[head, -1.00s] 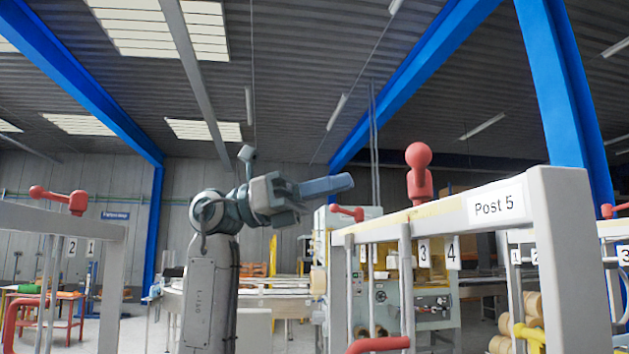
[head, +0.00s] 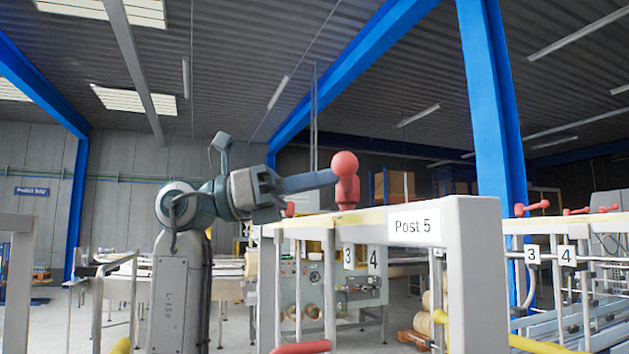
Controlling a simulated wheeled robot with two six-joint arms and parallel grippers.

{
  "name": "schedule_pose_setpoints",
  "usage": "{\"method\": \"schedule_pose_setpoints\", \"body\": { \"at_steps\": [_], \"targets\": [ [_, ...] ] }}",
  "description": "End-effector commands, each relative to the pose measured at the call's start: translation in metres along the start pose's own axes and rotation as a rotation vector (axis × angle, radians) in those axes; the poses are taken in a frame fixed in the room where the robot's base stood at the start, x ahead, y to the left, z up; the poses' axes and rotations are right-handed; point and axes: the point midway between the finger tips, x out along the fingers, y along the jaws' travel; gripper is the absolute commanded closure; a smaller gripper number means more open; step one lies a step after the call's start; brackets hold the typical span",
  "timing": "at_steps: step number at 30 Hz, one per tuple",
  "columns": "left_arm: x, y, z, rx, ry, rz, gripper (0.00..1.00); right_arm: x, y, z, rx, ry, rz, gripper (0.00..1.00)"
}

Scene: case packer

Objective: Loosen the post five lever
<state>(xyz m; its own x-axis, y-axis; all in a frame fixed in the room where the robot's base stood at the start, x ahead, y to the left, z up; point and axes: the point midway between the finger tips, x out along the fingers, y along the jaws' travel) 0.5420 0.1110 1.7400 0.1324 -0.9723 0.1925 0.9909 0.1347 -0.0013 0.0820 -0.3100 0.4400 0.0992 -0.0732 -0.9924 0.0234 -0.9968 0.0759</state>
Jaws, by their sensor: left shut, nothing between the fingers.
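The post five frame carries a white "Post 5" sign (head: 416,226) on its grey top beam (head: 468,212). A red lever (head: 346,182) with a round knob stands up from that beam, near the number tags 3 and 4. My left gripper (head: 331,178) points right, with its long blue-grey fingers shut and empty. Its fingertips are right beside the lever, just below the knob; I cannot tell whether they touch it. Another red lever part (head: 290,208) shows behind my gripper, mostly hidden. My right gripper is not in view.
Another frame with red levers (head: 532,208) and tags 3 and 4 stands at the right. A blue pillar (head: 492,110) rises behind the post five beam. A machine (head: 350,290) and a table stand behind. The space above the beam is clear.

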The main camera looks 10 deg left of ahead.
Motion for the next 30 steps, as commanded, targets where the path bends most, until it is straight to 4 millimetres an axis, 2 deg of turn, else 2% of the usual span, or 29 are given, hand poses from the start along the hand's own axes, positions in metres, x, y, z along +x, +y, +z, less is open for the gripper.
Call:
{"method": "schedule_pose_setpoints", "body": {
  "at_steps": [2,5,17,22,24,30],
  "targets": [
    [0.005,-0.004,-0.004,0.001,0.000,-0.003,1.00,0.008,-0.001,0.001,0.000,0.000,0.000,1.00],
    [0.010,-0.005,-0.004,0.001,0.000,-0.002,1.00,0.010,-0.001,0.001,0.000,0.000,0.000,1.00],
    [0.003,-0.004,-0.003,0.000,0.000,-0.001,1.00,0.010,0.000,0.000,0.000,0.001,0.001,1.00],
    [-0.021,-0.003,-0.006,-0.001,0.002,-0.002,1.00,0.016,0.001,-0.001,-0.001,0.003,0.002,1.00],
    [-0.038,-0.005,-0.011,0.001,0.002,-0.002,1.00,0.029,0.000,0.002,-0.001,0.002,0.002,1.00],
    [-0.083,-0.015,-0.009,0.001,0.001,-0.003,1.00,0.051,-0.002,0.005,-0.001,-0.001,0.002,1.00]
  ]
}}
